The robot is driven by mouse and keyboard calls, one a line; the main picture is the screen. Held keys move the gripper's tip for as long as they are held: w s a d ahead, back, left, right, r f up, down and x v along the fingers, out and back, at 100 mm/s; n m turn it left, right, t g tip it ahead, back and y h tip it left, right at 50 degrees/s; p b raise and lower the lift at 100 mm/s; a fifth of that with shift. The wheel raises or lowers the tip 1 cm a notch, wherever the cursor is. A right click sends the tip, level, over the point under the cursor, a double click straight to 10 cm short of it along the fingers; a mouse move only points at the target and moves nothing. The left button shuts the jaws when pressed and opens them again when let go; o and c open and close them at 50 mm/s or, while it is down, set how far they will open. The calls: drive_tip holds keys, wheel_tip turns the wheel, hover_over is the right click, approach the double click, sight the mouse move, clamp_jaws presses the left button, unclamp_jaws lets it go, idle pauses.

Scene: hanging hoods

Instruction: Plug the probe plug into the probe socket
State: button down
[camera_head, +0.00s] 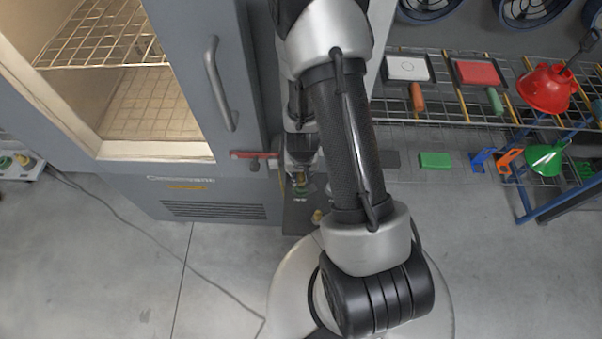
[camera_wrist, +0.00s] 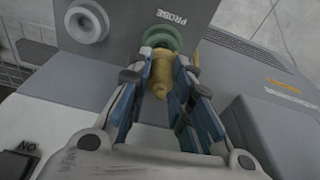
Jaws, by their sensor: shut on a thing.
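My gripper (camera_wrist: 162,82) is shut on the yellow probe plug (camera_wrist: 160,72) in the wrist view, with a finger on each side of it. The probe socket (camera_wrist: 162,38) is a green ring on a grey panel, beside the printed word PROBE. The plug's far end is right at the green ring and overlaps it in the picture. I cannot tell how deep the plug sits in it. In the head view, my arm covers most of this spot; only small green and yellow bits show beside it.
A second, grey round socket (camera_wrist: 83,24) is on the same panel to the left. A grey cabinet with an open chamber (camera_head: 150,105) and a handle (camera_head: 219,83) stands at left. A wire rack (camera_head: 440,112) with red, green and white items is at right. A cable (camera_head: 150,247) crosses the floor.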

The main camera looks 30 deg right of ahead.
drive_tip(key=shift+f+b, duration=1.35)
drive_tip(key=shift+f, duration=0.15)
drive_tip(key=c, duration=1.3)
unclamp_jaws()
drive_tip(key=shift+c, duration=0.2)
drive_tip(key=shift+r, duration=0.1)
